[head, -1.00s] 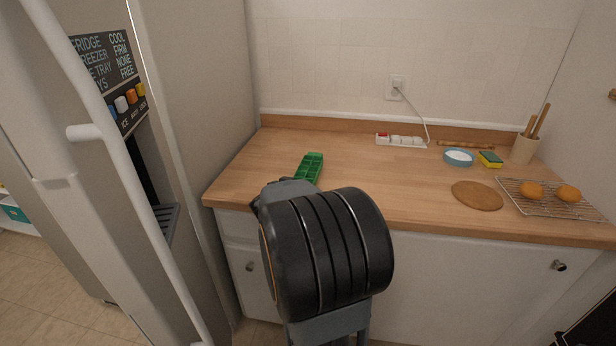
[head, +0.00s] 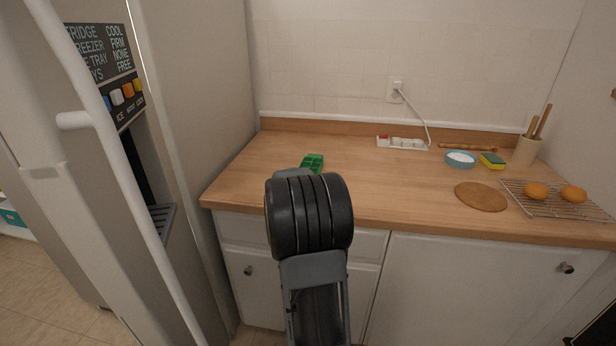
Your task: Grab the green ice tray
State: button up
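The green ice tray (head: 313,161) lies on the wooden counter (head: 262,178), left of the middle. Only its far end shows; my black arm joint covers the rest in the head view. My arm reaches up from the bottom of the picture toward the counter's front edge. My gripper is hidden behind the arm, so its fingers and its contact with the tray cannot be seen.
A white fridge with a long handle (head: 118,180) stands at the left. A power strip (head: 402,143), a blue bowl (head: 460,159), a sponge (head: 492,160), a round brown mat (head: 481,196) and a wire rack (head: 548,208) with buns are at the right. The counter's middle is clear.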

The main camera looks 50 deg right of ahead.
jog(key=shift+w+d, duration=0.1)
jog(key=shift+d, duration=0.05)
jog(key=shift+c, duration=0.5)
jog(key=c, duration=0.9)
